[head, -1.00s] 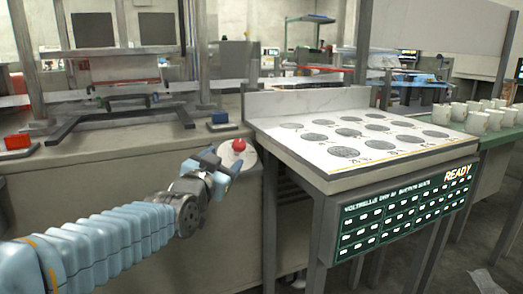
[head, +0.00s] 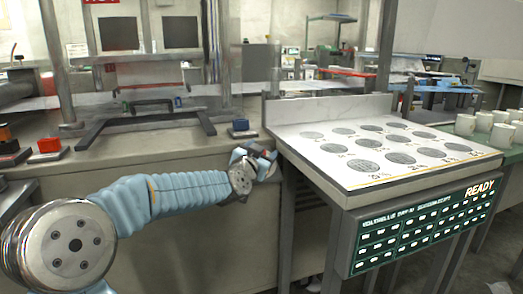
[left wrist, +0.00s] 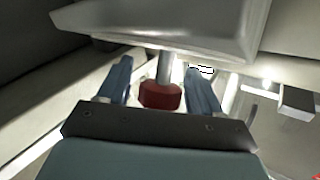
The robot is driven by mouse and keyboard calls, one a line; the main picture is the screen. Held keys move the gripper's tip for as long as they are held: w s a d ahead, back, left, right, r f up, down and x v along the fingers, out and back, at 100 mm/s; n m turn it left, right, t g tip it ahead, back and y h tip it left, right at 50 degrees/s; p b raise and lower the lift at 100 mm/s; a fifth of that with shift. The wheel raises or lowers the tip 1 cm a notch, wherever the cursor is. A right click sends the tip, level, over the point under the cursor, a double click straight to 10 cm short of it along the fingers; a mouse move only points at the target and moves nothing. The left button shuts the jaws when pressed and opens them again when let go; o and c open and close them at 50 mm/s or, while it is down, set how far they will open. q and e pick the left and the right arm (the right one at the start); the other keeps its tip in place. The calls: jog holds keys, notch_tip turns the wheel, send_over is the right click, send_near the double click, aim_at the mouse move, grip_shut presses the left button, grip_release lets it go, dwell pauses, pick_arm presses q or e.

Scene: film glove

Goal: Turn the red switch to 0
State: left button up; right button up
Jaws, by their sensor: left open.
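A dark red knob (left wrist: 160,95) on a short metal stem shows in the left wrist view, below a pale plate (left wrist: 165,25). My left gripper (left wrist: 158,88) is open, with its two blue fingers on either side of the knob and gaps showing between them and it. In the head view, my left gripper (head: 260,160) is at the front face of the bench, near its right end, and mostly hides the knob there. Any 0 mark or pointer on the switch cannot be made out. My right gripper is not in view.
A red block (head: 49,145) and a blue block (head: 240,128) sit on dark bases on the bench top. A white-topped table (head: 300,160) with round grey discs and a "READY" panel (head: 425,225) stands close on the right. Several white mugs (head: 465,124) stand beyond it.

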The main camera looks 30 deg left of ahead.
pick_arm(q)
jog(key=shift+c, duration=0.2)
jog(key=c, duration=0.9)
jog(key=shift+r+n+y+p, duration=0.1)
jog(key=shift+n+y+p, duration=0.3)
jog(key=shift+y+p, duration=0.1)
jog(key=shift+n+y+p, duration=0.35)
jog(key=shift+n+y, duration=0.45)
jog(key=shift+y, duration=0.2)
jog(key=n+y, duration=0.2)
jog(key=shift+a+n+g+y, duration=0.15)
jog(key=shift+n+g+y, duration=0.15)
jog(key=shift+g, duration=0.1)
jog(key=shift+s+a+n+g+y, duration=0.1)
jog(key=shift+n+g+y, duration=0.3)
jog(key=shift+n+y, duration=0.3)
jog(key=shift+s+a+n+g+y, duration=0.1)
jog(key=shift+n+g+y, duration=0.3)
jog(key=shift+n+y, duration=0.3)
jog(key=o, duration=0.9)
